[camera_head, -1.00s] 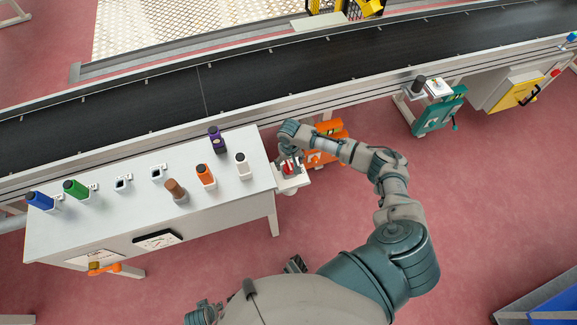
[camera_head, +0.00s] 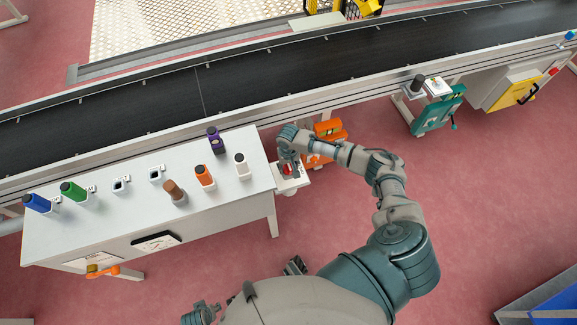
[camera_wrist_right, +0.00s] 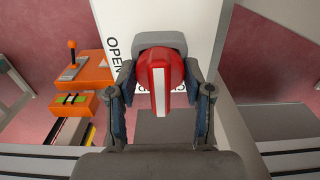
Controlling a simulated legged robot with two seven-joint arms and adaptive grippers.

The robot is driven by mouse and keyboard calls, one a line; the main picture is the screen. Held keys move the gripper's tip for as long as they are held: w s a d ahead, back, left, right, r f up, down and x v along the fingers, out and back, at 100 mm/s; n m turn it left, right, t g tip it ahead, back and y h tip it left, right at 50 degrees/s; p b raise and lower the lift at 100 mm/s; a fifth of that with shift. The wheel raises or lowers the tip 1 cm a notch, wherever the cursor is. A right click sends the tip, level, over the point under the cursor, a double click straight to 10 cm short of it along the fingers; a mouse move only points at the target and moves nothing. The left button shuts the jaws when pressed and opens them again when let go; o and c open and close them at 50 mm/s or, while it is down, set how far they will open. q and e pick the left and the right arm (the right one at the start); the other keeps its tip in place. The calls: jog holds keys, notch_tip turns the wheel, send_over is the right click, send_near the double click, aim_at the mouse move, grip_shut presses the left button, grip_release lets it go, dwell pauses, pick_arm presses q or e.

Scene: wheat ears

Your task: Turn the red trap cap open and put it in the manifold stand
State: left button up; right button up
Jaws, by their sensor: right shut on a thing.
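The red trap cap (camera_wrist_right: 175,75), round with a white stripe, sits at a white plate (camera_wrist_right: 200,25) in the right wrist view. "OPEN" is printed left of the cap; lettering below it is partly hidden. The stripe runs upright in that view. My right gripper (camera_wrist_right: 160,95) has its fingers on both sides of the cap and is shut on it. In the head view my right gripper (camera_head: 289,168) is over the white plate (camera_head: 303,182), hiding most of the cap. I cannot single out the manifold stand with certainty. My left gripper does not show clearly.
A white table (camera_head: 110,222) left of my right gripper carries several coloured cylinders and two empty-looking square holders. An orange unit (camera_head: 328,130) stands close beside the gripper. The conveyor (camera_head: 250,80) runs behind. Open red floor (camera_head: 480,200) lies to the right.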

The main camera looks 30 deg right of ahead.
grip_shut()
jog(key=shift+r+n+p, duration=0.1)
jog(key=shift+n+p, duration=0.35)
jog(key=shift+n, duration=0.45)
jog(key=n, duration=0.3)
jog(key=shift+p, duration=0.4)
jog(key=shift+n, duration=1.1)
jog(key=n, duration=0.2)
jog(key=shift+n+p, duration=0.35)
jog(key=shift+n, duration=0.05)
jog(key=n, duration=0.4)
